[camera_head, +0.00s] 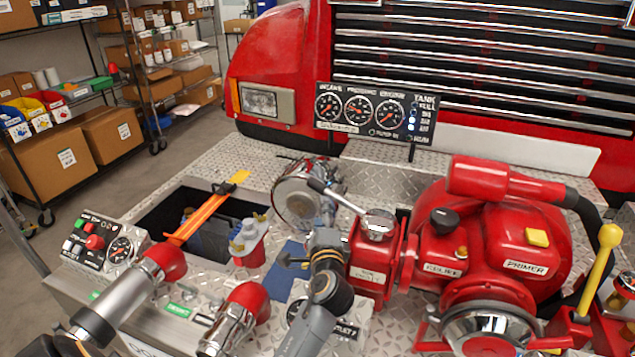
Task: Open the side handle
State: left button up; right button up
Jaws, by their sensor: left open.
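A lever with a dark grip (337,196) rises to the left from a chrome ball (378,223) on the red valve block (370,262). It lies tilted. A yellow-knobbed lever (600,268) stands tilted at the far right of the pump. Which of the two is the side handle I cannot tell. My left gripper (323,240) is open, just left of the red valve block and below the dark-gripped lever. It appears apart from both levers, and its fingertips are hard to make out. My right gripper is not in view.
A gauge panel (374,111) stands behind. An orange bar (207,212) crosses an open bay at left. The red pump housing (505,235) fills the right. Some bare tread plate (240,160) lies behind the bay.

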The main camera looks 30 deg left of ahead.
aim_at(318, 191)
pick_arm(q)
jog(key=p+x, duration=0.1)
jog(key=x, duration=0.9)
jog(key=shift+w+a+r+p, duration=0.15)
jog(key=shift+w+a+p, duration=0.1)
jog(key=shift+p, duration=0.1)
jog(key=shift+w+a, duration=0.35)
jog(key=shift+w, duration=0.1)
jog(key=shift+w+a, duration=0.15)
jog(key=shift+w, duration=0.05)
jog(key=c, duration=0.9)
grip_shut()
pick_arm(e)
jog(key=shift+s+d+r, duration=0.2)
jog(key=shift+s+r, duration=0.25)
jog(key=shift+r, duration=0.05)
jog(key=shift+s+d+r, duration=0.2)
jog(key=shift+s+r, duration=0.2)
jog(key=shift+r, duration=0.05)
